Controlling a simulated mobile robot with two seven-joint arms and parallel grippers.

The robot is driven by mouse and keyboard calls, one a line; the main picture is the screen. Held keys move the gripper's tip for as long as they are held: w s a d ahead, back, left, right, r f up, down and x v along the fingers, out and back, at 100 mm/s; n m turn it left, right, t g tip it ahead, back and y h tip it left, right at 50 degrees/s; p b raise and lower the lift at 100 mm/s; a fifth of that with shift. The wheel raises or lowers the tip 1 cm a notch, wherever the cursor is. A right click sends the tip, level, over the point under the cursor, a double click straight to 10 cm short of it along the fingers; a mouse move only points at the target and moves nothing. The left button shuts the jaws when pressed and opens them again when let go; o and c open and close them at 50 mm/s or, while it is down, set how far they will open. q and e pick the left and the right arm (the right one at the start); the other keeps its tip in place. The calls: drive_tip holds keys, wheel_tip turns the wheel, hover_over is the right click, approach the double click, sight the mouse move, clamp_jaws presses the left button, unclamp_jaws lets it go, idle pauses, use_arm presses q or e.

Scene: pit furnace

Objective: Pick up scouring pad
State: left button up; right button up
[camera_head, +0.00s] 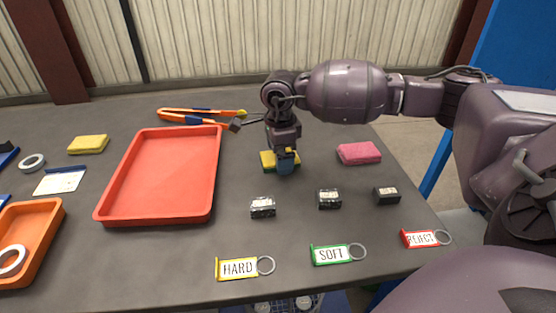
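A yellow pad with a dark green layer (267,161), which looks like the scouring pad, lies on the grey table to the right of the red tray. My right gripper (286,167) points down at this pad and covers part of it. The fingertips overlap the pad in the picture; whether they touch or grip it is hidden. My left gripper is not in view.
A pink sponge (359,153) lies to the right and a yellow sponge (88,144) at the far left. The red tray (214,178) is empty. Small dark blocks (329,199) and labelled tags (338,254) lie in front. Orange-handled tongs (200,115) lie behind.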

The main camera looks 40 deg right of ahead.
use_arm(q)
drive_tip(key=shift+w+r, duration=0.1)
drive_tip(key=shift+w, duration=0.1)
use_arm(e)
drive_tip(key=shift+f, duration=0.1)
drive_tip(key=c, duration=1)
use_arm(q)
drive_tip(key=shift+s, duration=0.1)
use_arm(e)
drive_tip(key=shift+r, duration=0.2)
use_arm(q)
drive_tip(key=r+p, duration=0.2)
drive_tip(key=p, duration=0.1)
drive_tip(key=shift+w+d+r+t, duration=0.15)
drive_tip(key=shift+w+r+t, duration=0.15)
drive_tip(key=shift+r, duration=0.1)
use_arm(e)
wheel_tip(320, 180, up, 20)
drive_tip(key=shift+f, duration=0.2)
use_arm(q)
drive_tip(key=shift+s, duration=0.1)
